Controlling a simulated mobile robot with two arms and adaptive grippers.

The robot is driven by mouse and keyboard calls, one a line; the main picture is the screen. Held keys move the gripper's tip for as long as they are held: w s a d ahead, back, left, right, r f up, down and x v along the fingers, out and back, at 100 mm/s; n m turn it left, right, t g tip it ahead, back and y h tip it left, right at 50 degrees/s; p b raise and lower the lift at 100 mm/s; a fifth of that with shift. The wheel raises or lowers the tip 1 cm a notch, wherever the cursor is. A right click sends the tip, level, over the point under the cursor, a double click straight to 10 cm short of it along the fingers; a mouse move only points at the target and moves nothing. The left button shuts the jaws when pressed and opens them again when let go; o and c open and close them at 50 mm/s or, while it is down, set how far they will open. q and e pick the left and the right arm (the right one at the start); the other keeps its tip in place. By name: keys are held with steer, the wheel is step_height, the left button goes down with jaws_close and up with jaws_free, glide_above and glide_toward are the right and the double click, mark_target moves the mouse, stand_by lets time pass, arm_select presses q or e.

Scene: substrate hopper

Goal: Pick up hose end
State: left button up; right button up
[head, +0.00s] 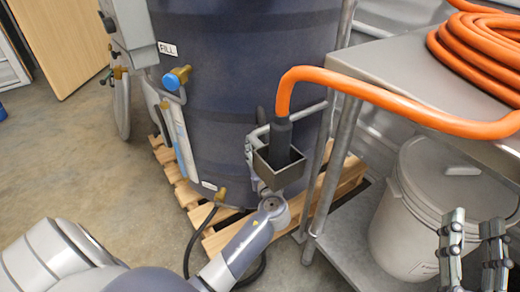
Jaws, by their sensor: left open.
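The orange hose (395,103) comes off the steel shelf, arches to the left and bends down. Its dark hose end (281,137) stands upright in a square, open-topped grey holder (280,177) beside the rail post. My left gripper (257,141) is at the left of the hose end, against the dark tank. It is open, and I see no grip on the hose. The holder hides part of the gripper and the hose end's lower tip. My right gripper (472,240) is at the lower right in front of the lidded bucket, with its fingers apart and empty.
The large dark tank (245,75) stands on a wooden pallet (215,240). A blue-capped valve (177,77) sticks out from it. The steel shelf (385,62) carries the hose coil (480,50). A grey lidded bucket (400,225) stands below. Floor at left is clear.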

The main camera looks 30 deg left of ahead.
mark_target(260, 138)
arm_select(q)
steer(key=b+x, duration=0.1)
steer(key=x, duration=0.2)
steer(key=shift+w+a, duration=0.15)
steer(key=shift+a, duration=0.15)
arm_select(e)
steer(key=s+r+t, duration=0.2)
steer(key=r, duration=0.1)
steer(key=r+t+y, duration=0.1)
steer(key=r, duration=0.1)
steer(key=shift+s, duration=0.4)
arm_select(q)
steer(key=shift+r, duration=0.1)
jaws_close()
